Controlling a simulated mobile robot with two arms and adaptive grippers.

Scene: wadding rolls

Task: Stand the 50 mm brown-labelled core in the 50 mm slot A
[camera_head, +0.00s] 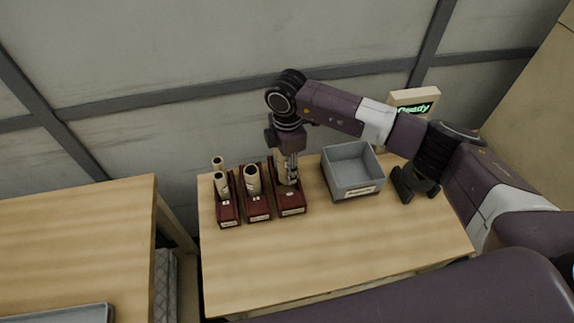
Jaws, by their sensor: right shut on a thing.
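Three dark red slotted holders stand side by side on the wooden table. The left holder (228,215) has two narrow beige cores (221,182) upright at it. The middle holder (258,208) has a wider upright beige core (252,181). My right gripper (290,178) reaches down over the right holder (291,201), shut on a beige core (280,166) that is upright in or just over this holder. The gripper partly hides that core, and I cannot tell whether it touches the bottom. Labels are too small to read. My left gripper is out of view.
A grey open bin (352,171) stands right of the holders. A black object (414,184) sits near the right edge, with a lit "Ready" display (414,108) behind. The table's front half (320,245) is clear. Another table (80,230) stands at left, with a gap between.

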